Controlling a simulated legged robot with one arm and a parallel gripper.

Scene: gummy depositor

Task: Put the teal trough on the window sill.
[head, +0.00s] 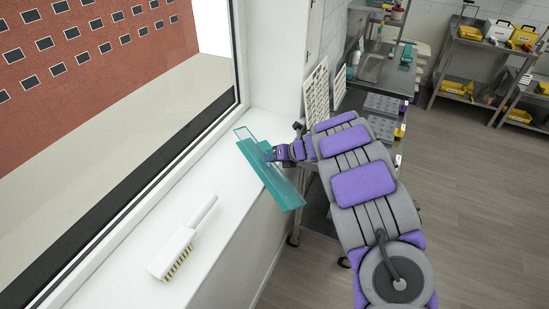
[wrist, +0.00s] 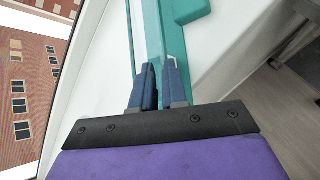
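The teal trough (head: 270,178) is long and narrow, with a clear-looking far end. In the head view it lies at a slant across the white window sill (head: 228,205), its near end reaching past the sill's room-side edge. I cannot tell whether it touches the sill or hangs just above it. My gripper (head: 268,154) comes from the right and meets the trough's side. In the wrist view the two blue fingers of my gripper (wrist: 160,88) are close together on the teal trough (wrist: 153,35), with a teal strip between them. The trough's underside is hidden.
A white-handled brush (head: 183,243) lies on the sill nearer to me. The window glass borders the sill on the left. White racks (head: 317,95) and a metal bench stand behind my arm. Shelves with yellow bins (head: 468,33) are at the far right. Bare sill lies between brush and trough.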

